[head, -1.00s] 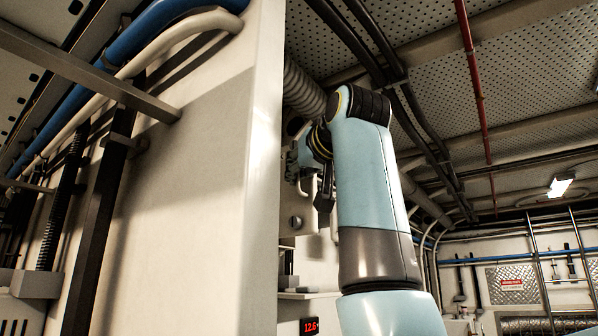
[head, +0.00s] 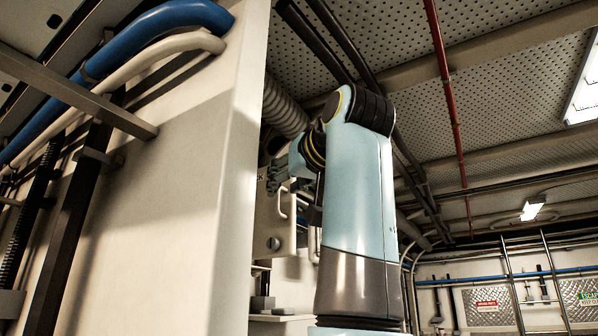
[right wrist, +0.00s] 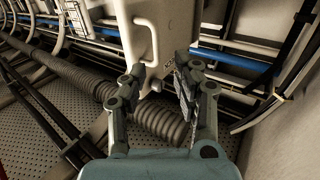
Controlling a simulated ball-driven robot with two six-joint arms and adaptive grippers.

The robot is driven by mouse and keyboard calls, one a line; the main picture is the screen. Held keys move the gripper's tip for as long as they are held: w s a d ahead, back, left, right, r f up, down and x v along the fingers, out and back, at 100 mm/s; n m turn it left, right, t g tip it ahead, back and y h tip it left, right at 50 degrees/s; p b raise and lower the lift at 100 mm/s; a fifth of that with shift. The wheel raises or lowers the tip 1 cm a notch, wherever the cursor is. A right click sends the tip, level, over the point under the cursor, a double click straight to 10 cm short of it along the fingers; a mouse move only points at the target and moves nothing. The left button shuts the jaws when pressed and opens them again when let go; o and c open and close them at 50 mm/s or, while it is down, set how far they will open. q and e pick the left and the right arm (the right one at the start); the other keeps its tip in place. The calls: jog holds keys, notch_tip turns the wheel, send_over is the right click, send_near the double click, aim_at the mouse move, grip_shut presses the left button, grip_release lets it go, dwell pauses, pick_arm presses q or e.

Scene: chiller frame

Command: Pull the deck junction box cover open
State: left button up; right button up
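The cream junction box cover (head: 266,222) shows in the head view just right of the large pale wall panel, with a curved pull handle (head: 283,206) and a round knob (head: 273,243). In the right wrist view the cover (right wrist: 168,32) is at the top middle, with its handle (right wrist: 146,28) and the knob below. My right gripper (right wrist: 160,66) is open, its two fingers spread below and around the handle's lower end. I see no contact. In the head view my right arm partly hides the gripper. I cannot tell whether the cover is ajar. My left gripper is out of view.
A large pale wall panel (head: 190,190) stands close on the left, with blue pipe (head: 150,30) and black posts beside it. A ribbed hose (right wrist: 85,80) runs behind the gripper in the wrist view. A small ledge (head: 275,318) sits below the box.

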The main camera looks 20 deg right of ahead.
jog(key=s, duration=0.7)
jog(key=shift+d, duration=0.3)
